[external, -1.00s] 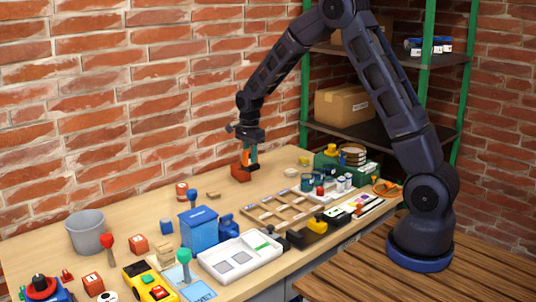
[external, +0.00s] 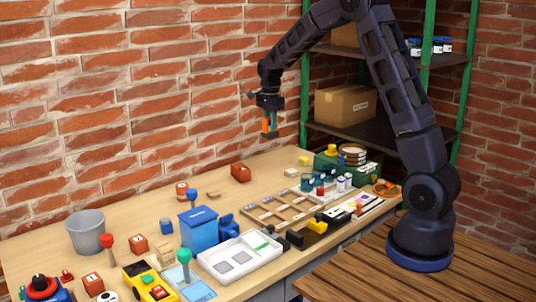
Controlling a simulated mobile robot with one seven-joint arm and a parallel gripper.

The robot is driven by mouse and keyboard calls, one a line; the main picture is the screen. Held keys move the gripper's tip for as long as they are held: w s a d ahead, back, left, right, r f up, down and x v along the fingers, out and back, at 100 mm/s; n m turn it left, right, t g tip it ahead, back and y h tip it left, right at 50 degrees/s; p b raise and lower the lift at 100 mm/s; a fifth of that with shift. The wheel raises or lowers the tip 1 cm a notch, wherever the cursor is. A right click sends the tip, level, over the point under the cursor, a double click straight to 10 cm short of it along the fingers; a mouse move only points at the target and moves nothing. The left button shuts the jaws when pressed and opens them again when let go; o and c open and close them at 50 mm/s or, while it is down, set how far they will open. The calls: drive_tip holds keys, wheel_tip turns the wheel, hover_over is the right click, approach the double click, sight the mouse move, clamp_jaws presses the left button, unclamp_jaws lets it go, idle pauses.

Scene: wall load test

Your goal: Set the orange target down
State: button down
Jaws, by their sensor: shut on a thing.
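My gripper (external: 270,135) hangs in the air above the back of the workbench, pointing down. It is shut on the orange target (external: 266,126), which shows as a small orange strip at the fingers, clear of the table. Its full shape is hidden by the fingers and too small to make out. A red-orange block (external: 241,173) sits on the bench, lower and to the left of my gripper, apart from it.
The wooden bench (external: 150,202) has bare room around the block and at the back left. Ahead stand a divided wooden tray (external: 283,207), a blue bin (external: 198,231), a white tray (external: 222,267) and a grey bucket (external: 87,232). A shelf with a cardboard box (external: 345,105) stands behind.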

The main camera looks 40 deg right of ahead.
drive_tip(key=shift+d+f, duration=0.4)
drive_tip(key=shift+d, duration=0.45)
drive_tip(key=shift+f, duration=9.6)
drive_tip(key=shift+f, duration=0.15)
drive_tip(key=c, duration=1.3)
unclamp_jaws()
drive_tip(key=shift+o, duration=0.2)
